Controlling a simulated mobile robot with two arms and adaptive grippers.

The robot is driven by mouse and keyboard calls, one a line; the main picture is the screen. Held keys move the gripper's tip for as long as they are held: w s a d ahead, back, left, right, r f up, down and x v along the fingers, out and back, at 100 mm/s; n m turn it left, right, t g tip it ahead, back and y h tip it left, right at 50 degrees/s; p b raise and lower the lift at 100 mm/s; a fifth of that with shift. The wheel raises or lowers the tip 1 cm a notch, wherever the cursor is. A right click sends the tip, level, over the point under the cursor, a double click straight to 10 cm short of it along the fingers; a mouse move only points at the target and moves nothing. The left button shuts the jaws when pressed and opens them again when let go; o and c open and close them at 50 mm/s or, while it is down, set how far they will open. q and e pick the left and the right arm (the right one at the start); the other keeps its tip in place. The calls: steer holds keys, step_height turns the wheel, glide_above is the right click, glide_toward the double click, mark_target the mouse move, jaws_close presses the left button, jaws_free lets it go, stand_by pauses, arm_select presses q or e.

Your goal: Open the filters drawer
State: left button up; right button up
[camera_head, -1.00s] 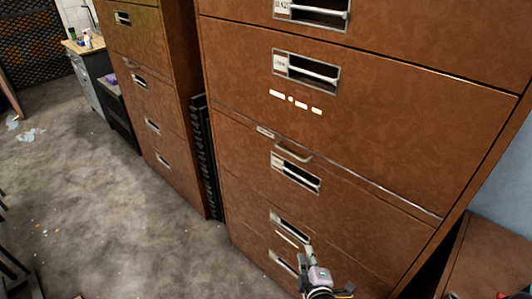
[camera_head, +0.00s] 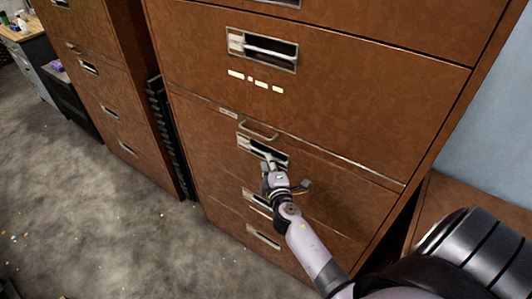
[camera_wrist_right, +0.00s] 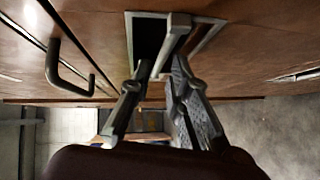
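A tall brown filing cabinet (camera_head: 330,120) fills the middle of the head view, with several drawers, all flush with its front. The labels are too small to read, so I cannot tell which is the filters drawer. My right gripper (camera_head: 272,170) is at the recessed handle (camera_head: 262,150) of a drawer below the middle seam. In the right wrist view, the fingers (camera_wrist_right: 160,72) lie on either side of the handle's pale bar (camera_wrist_right: 174,40). Whether they grip it is unclear. My left gripper is not in view.
A curved metal pull (camera_head: 260,132) sits just above that recess, and shows close by in the wrist view (camera_wrist_right: 62,75). A second brown cabinet (camera_head: 105,90) stands to the left. A low brown cabinet (camera_head: 440,200) stands at right. Grey floor (camera_head: 70,190) is open at left.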

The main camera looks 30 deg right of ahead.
steer(key=x, duration=0.5)
steer(key=shift+c, duration=0.4)
jaws_close()
steer(key=shift+a, duration=0.1)
